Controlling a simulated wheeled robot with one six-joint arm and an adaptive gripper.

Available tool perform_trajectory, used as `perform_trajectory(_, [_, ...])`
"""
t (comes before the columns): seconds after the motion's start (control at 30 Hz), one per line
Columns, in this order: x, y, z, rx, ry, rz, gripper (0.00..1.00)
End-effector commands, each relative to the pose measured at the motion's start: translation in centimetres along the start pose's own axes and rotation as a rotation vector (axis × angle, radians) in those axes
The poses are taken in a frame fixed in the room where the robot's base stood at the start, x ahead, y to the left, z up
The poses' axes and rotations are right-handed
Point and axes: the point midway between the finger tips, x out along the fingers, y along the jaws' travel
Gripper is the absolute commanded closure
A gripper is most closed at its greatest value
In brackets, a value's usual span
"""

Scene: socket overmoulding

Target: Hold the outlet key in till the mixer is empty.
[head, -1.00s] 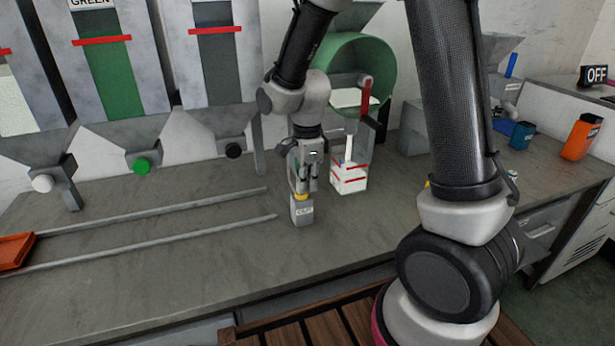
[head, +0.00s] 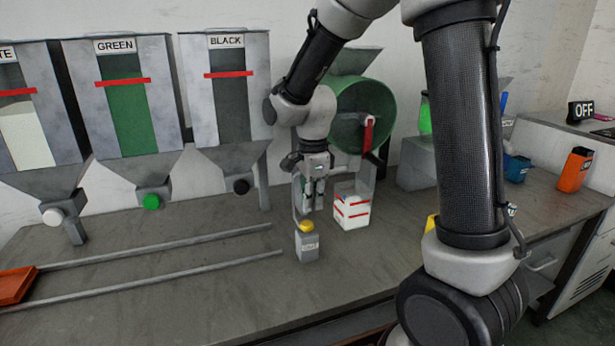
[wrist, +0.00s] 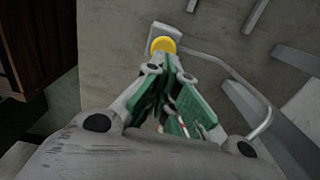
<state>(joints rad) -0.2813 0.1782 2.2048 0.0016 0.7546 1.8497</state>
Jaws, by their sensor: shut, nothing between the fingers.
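The outlet key is a yellow round button (head: 306,226) on top of a small grey box (head: 307,247) on the bench. It also shows in the wrist view (wrist: 163,45), just beyond my fingertips. My gripper (head: 312,207) is shut and empty, pointing down a little above the button, with a gap between them. The mixer is a green drum (head: 350,110) behind my gripper, partly hidden by my arm. No pale material shows in its visible part. A white container with red lines (head: 351,213) stands below it; no stream falls into it.
White, green and black hoppers stand at the left, with knobs such as the green one (head: 152,202). Two rails (head: 160,247) lead to an orange tray (head: 16,285). An orange bin (head: 574,170) and a blue container (head: 516,168) stand at the right. A green light (head: 425,115) shows behind my arm.

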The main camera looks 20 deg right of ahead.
Motion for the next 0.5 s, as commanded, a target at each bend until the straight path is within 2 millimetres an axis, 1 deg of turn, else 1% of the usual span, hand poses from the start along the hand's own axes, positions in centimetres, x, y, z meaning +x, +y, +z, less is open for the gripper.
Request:
perform_trajectory(0.03, [-1.2,-0.1,0.0,0.000,-0.001,-0.006,1.00])
perform_trajectory(0.1, [-2.6,-0.2,0.0,0.000,-0.002,-0.008,1.00])
perform_trajectory(0.3, [-6.3,-0.2,0.0,0.000,-0.001,-0.007,1.00])
perform_trajectory(0.4, [-7.5,-0.2,0.1,0.000,-0.001,-0.007,1.00])
perform_trajectory(0.5, [-8.1,-0.2,0.0,0.000,-0.001,-0.006,1.00])
